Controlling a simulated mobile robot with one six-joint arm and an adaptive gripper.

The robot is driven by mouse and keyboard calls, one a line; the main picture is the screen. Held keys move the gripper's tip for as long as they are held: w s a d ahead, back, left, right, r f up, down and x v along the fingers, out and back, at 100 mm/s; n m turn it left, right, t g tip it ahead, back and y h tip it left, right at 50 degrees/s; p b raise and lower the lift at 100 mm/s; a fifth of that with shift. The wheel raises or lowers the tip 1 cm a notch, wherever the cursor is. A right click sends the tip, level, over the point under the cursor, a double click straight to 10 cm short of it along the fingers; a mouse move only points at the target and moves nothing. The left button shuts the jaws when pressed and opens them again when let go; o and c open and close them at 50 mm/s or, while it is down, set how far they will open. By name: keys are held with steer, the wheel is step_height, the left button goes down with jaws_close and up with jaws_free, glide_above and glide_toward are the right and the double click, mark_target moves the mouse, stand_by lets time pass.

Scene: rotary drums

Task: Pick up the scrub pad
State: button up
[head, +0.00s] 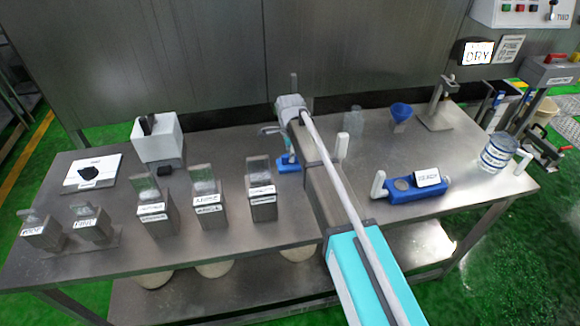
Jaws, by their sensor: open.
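A small blue block (289,167) lies on the steel table just left of my arm, near the table's middle; it looks like the scrub pad, though its details are too small to be sure. My gripper (279,144) is at the far end of my arm, above this blue block and close to it. The gripper is open. My arm and the gripper's own body hide part of the space around the block, and I cannot tell whether the fingers touch it.
Several labelled metal holders (208,208) stand along the table's front left. A white box (157,140) and a white sheet with a black piece (88,172) are behind. On the right are a blue tray (412,190), a blue funnel (401,112) and a clear water container (497,152).

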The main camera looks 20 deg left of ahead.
steer(key=shift+a+f+b, duration=0.1)
steer(key=shift+f+b, duration=1.15)
steer(key=shift+f, duration=0.3)
jaws_close()
